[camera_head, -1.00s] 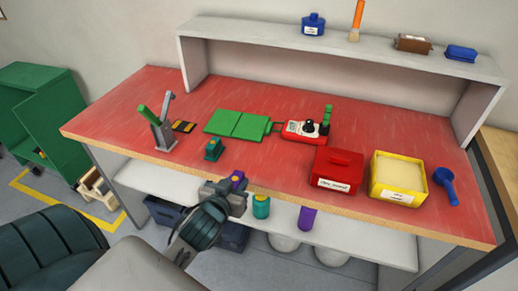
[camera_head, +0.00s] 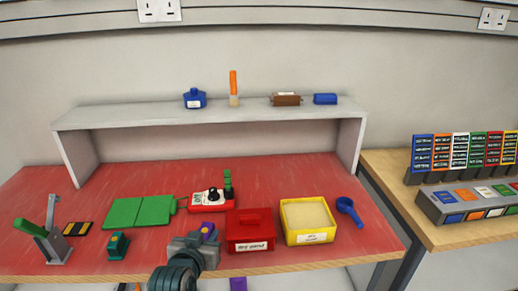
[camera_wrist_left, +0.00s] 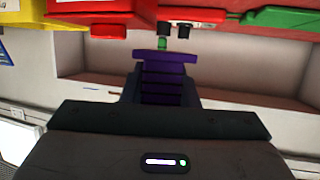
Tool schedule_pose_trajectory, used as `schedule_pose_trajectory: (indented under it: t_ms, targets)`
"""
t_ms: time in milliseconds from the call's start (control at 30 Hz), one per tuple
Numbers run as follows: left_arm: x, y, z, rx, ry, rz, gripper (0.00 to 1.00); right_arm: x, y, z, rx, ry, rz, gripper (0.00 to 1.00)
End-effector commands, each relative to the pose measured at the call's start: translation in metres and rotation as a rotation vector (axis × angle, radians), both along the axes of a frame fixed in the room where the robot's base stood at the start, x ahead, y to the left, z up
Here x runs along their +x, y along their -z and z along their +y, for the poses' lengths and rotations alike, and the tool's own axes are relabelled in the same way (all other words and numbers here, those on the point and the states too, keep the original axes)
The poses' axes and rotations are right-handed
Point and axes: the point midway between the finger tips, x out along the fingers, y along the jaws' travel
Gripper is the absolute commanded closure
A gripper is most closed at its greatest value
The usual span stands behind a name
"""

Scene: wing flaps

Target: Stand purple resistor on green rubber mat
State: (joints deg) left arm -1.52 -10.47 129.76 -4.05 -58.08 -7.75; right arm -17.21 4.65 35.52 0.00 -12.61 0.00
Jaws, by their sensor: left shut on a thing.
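The purple resistor (camera_head: 208,227) is in my left gripper (camera_head: 203,239), which is shut on it over the front part of the red table. In the left wrist view, the ribbed purple resistor (camera_wrist_left: 163,75) sticks out from between the dark jaws. The green rubber mat (camera_head: 135,212) lies flat on the table, to the left of and farther back than the gripper. A green surface at the top right of the left wrist view may be the mat. My right gripper is not in view.
A red meter (camera_head: 210,197) lies behind the gripper. A red box (camera_head: 250,238) and a yellow bin (camera_head: 308,238) stand to its right. A small teal-green block (camera_head: 118,245) stands in front of the mat. A holder (camera_head: 52,245) stands at left. A raised shelf (camera_head: 215,112) spans the back.

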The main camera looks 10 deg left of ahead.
Motion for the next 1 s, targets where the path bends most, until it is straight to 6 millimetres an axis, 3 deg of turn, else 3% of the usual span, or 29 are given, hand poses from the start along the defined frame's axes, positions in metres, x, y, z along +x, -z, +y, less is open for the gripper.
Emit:
schedule_pose_trajectory:
  t_ms: [267, 500, 700, 1000]
  targets:
    - [-0.007, 0.007, 0.009, 0.004, -0.019, 0.009, 0.99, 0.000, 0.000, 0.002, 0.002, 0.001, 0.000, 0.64]
    - [-0.053, 0.038, 0.063, 0.014, -0.143, 0.029, 0.99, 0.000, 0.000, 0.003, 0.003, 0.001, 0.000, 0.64]
    - [-0.092, 0.050, 0.099, 0.013, -0.210, 0.017, 0.99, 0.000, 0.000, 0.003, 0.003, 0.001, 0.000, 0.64]
    - [-0.114, 0.052, 0.115, 0.001, -0.233, -0.001, 0.99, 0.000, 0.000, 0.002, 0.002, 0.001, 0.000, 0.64]
